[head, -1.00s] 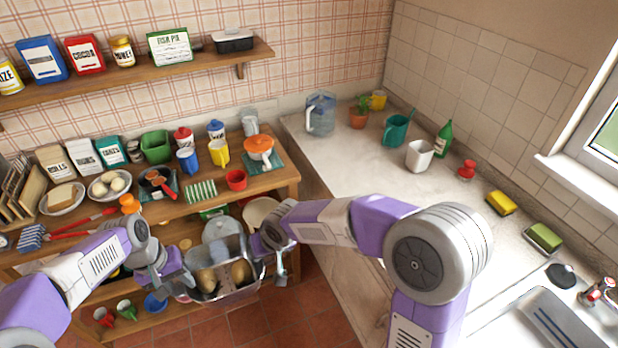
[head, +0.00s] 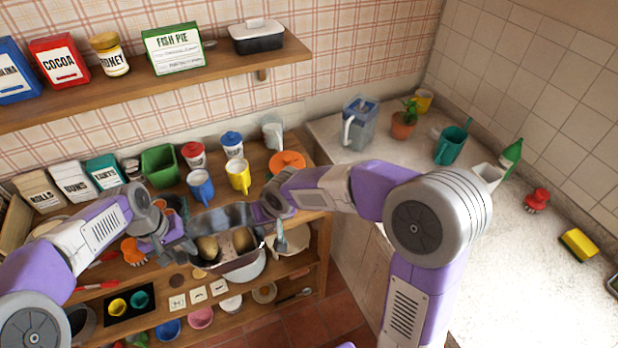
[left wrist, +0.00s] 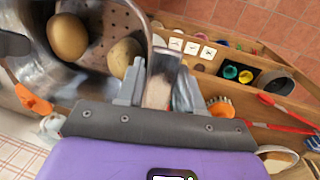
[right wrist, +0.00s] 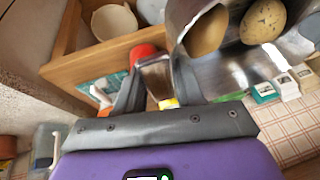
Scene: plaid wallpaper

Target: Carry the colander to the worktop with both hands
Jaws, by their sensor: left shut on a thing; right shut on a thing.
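The metal colander (head: 226,217) hangs between my two grippers in the head view, in front of the wooden shelf unit, with potatoes (head: 208,247) inside. My left gripper (head: 180,245) is shut on its left handle; in the left wrist view the handle (left wrist: 160,85) sits between the fingers. My right gripper (head: 268,212) is shut on its right side; the right wrist view shows a handle (right wrist: 157,78) between the fingers. The pale worktop (head: 490,280) lies to the right, beyond my right arm.
Mugs and boxes crowd the shelf unit behind the colander.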

